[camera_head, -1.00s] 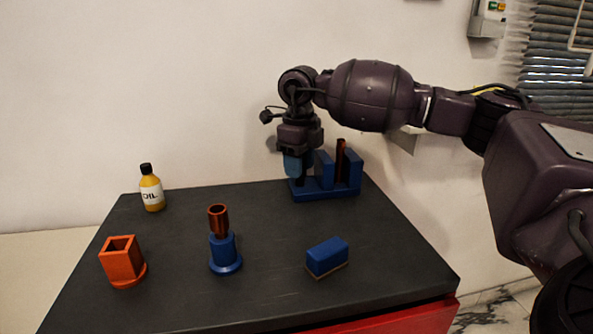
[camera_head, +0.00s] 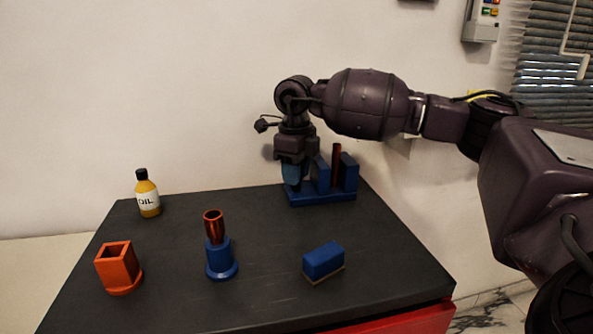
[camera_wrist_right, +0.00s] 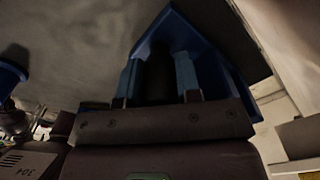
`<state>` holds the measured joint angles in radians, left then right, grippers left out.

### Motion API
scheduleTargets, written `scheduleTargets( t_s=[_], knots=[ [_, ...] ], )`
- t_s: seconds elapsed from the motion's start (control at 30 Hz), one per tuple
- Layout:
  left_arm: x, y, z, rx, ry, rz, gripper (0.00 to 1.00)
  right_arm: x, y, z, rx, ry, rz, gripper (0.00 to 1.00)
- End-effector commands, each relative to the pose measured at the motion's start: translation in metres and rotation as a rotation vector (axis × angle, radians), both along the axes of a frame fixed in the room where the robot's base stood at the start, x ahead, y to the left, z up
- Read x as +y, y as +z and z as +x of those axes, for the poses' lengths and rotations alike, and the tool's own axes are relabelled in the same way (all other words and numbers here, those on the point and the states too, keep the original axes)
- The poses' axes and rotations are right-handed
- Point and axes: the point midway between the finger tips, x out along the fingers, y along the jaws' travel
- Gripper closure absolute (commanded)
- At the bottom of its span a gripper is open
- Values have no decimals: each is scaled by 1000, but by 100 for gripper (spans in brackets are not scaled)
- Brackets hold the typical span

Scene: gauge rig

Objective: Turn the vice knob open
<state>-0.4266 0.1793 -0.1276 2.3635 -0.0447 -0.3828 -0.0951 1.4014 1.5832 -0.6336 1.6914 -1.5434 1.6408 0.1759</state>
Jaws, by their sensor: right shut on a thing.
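The blue vice (camera_head: 322,197) stands at the back right of the dark tabletop, with upright blue blocks and a dark red-brown bar (camera_head: 336,165) standing between two of them. My right gripper (camera_head: 294,186) points down at the vice's left end. In the right wrist view its two blue-grey fingers (camera_wrist_right: 158,82) are shut on a dark upright thing (camera_wrist_right: 158,70), which looks like the vice knob. The fingers and shadow hide most of the knob, so its turn angle cannot be told. The vice's blue body also shows in the wrist view (camera_wrist_right: 212,72). My left gripper is out of view.
An oil bottle (camera_head: 147,197) stands at the back left. An orange square holder (camera_head: 118,268), a blue stand (camera_head: 220,262) with a copper-coloured tube (camera_head: 213,226), and a blue block (camera_head: 323,261) are nearer the front. The middle of the tabletop (camera_head: 270,230) is clear.

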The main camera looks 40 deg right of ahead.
Motion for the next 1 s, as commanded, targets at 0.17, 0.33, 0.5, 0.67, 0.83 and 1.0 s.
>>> scheduleTargets(
  t_s=[0.17,0.33,0.5,0.67,0.83,1.0],
  knots=[
    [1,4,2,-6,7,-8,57,0,3,0,-3,101,0,92],
    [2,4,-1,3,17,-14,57,0,3,0,-4,242,-1,92],
    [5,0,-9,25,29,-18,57,0,3,0,-4,402,-2,92],
    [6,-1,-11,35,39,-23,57,0,2,0,-3,543,0,92],
    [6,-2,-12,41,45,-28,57,0,1,0,-2,674,-1,92],
    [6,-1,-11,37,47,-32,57,1,0,0,-2,773,-2,92]
  ],
)
